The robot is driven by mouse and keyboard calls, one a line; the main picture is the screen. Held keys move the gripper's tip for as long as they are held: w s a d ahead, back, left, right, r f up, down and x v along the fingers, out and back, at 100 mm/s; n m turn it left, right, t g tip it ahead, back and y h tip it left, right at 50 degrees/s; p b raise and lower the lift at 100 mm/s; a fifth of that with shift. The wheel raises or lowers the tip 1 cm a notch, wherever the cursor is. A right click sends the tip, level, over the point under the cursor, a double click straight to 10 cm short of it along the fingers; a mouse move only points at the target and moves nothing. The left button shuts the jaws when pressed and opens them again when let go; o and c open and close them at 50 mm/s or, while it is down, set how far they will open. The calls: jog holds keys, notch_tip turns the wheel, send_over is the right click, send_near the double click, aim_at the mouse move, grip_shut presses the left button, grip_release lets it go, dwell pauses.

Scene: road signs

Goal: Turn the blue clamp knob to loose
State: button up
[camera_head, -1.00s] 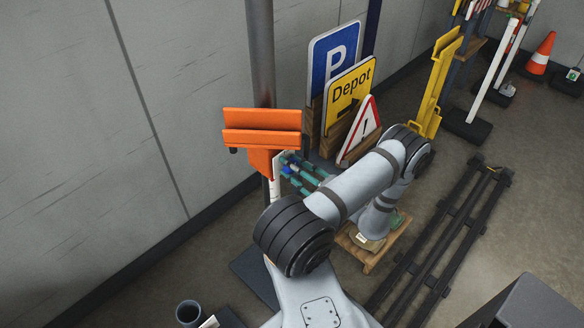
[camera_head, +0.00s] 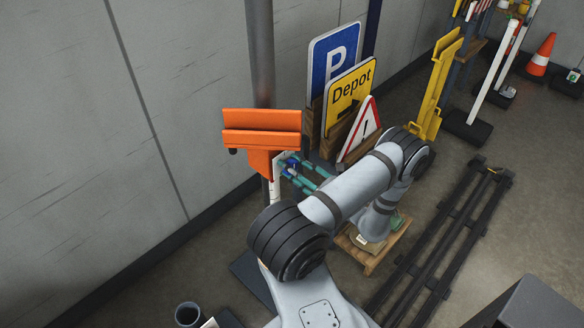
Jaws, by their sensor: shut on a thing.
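The blue clamp knob (camera_head: 291,165) is on the right side of the orange bracket (camera_head: 262,130), which is mounted on the grey post (camera_head: 261,60). My gripper (camera_head: 291,170), with teal fingers, reaches the knob from the right and is shut on it. The fingers cover much of the knob, and its exact turn angle is too small to read. A white plate with marks (camera_head: 277,160) shows just left of the knob.
Road signs stand behind my arm: a blue parking sign (camera_head: 333,60), a yellow Depot sign (camera_head: 349,95) and a triangular warning sign (camera_head: 360,130). Dark rails (camera_head: 440,240) lie on the floor at right.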

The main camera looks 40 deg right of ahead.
jog(key=o, duration=1.2)
jog(key=shift+r, duration=0.1)
jog(key=s, duration=0.8)
jog(key=s+d, duration=0.1)
jog(key=s, duration=0.3)
jog(key=w, duration=0.8)
jog(key=w+a, duration=0.1)
jog(key=w, duration=0.3)
